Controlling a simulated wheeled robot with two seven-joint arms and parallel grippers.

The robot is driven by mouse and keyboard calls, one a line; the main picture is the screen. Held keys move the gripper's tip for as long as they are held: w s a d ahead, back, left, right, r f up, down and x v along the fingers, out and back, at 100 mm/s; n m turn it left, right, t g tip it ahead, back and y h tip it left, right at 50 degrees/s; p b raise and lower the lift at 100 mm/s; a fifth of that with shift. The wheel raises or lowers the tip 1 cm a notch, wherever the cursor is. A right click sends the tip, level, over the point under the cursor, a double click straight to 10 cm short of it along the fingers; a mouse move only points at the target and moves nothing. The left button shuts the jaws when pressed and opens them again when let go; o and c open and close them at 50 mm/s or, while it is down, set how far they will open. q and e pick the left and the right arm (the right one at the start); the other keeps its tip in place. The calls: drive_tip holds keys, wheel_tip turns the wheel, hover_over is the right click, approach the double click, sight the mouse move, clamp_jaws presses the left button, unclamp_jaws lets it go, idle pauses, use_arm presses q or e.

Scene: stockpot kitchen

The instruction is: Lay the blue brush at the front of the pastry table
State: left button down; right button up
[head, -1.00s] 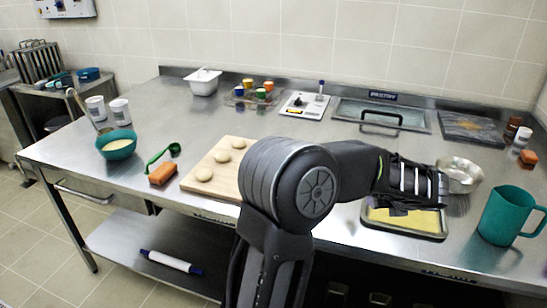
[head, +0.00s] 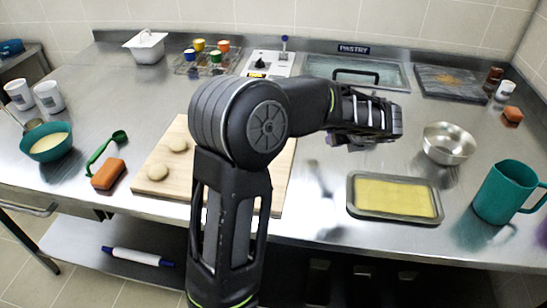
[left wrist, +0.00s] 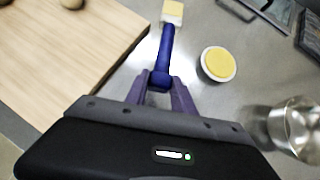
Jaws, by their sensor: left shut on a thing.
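My left gripper (head: 366,122) is over the table, behind the yellow tray and left of the metal bowl in the head view. In the left wrist view its two purple fingers (left wrist: 160,88) are shut on the end of the handle of the blue brush (left wrist: 166,48). The brush points away from the gripper, its pale bristles at the top edge of that view. I cannot make out the brush in the head view. The steel pastry table (head: 310,235) has a clear front strip between the dough board and the tray. My right gripper is not in view.
The wooden board (head: 160,190) with dough balls lies left of my arm. A tray of yellow filling (head: 350,205), a metal bowl (head: 448,143) and a teal jug (head: 500,192) stand right. An orange block (head: 108,174) lies front left. A small yellow-filled dish (left wrist: 218,64) sits beside the brush.

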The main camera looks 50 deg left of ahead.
use_arm(q)
drive_tip(key=shift+f, duration=3.2)
wheel_tip(320, 180, down, 4)
drive_tip(key=shift+r, duration=0.2)
drive_tip(key=c, duration=1.1)
unclamp_jaws()
drive_tip(key=shift+o, duration=0.2)
drive_tip(key=shift+d+r, duration=0.1)
drive_tip(key=v, duration=1.2)
